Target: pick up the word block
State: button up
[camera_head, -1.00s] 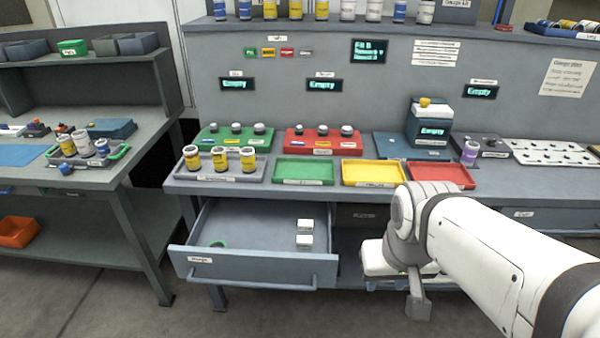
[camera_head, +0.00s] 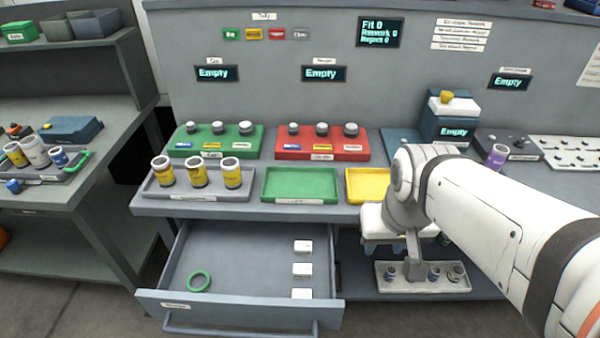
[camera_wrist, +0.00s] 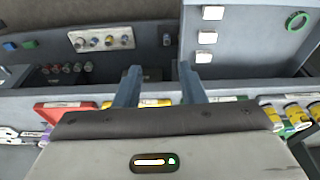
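Three small white blocks lie in a row along the right side of the open drawer: a far block (camera_head: 303,246), a middle block (camera_head: 302,270) and a near block (camera_head: 302,293). Their lettering is too small to read, so I cannot tell which is the word block. The wrist view also shows three white blocks (camera_wrist: 207,37) near its top. My gripper (camera_wrist: 158,72) is open, its two blue fingers apart with nothing between them. It is outside the drawer, to its right; my arm mostly hides it in the head view.
The open drawer (camera_head: 240,300) also holds a green ring (camera_head: 199,282). Above it, the counter bears a tray of yellow jars (camera_head: 197,175), a green tray (camera_head: 300,184) and a yellow tray (camera_head: 367,186). A lower shelf at right holds a tray of small items (camera_head: 423,279).

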jog(key=shift+o, duration=0.8)
jog(key=shift+w+f, duration=0.1)
jog(key=shift+f, duration=0.1)
jog(key=o, duration=0.6)
jog(key=shift+t+h, duration=0.3)
jog(key=w+a+f+b, duration=0.1)
jog(key=w+f+b, duration=0.1)
jog(key=f+b, duration=0.1)
jog(key=w+a+f+b, duration=0.1)
jog(key=w+f+b, duration=0.2)
jog(key=w+a+f+b, duration=0.1)
jog(key=w+f+b, duration=0.1)
jog(key=f+b, duration=0.1)
jog(key=shift+w+a+f, duration=0.2)
jog(key=shift+w+f, duration=0.05)
jog(key=shift+w, duration=0.05)
jog(key=shift+c, duration=0.2)
jog(key=t+b, duration=0.1)
jog(key=b, duration=0.8)
send_over(303, 247)
jog(key=s, duration=0.3)
jog(key=shift+m, duration=0.3)
jog(key=f, duration=1.3)
jog(key=shift+w, duration=0.25)
jog(key=shift+b+x, duration=0.75)
jog(key=shift+x, duration=2)
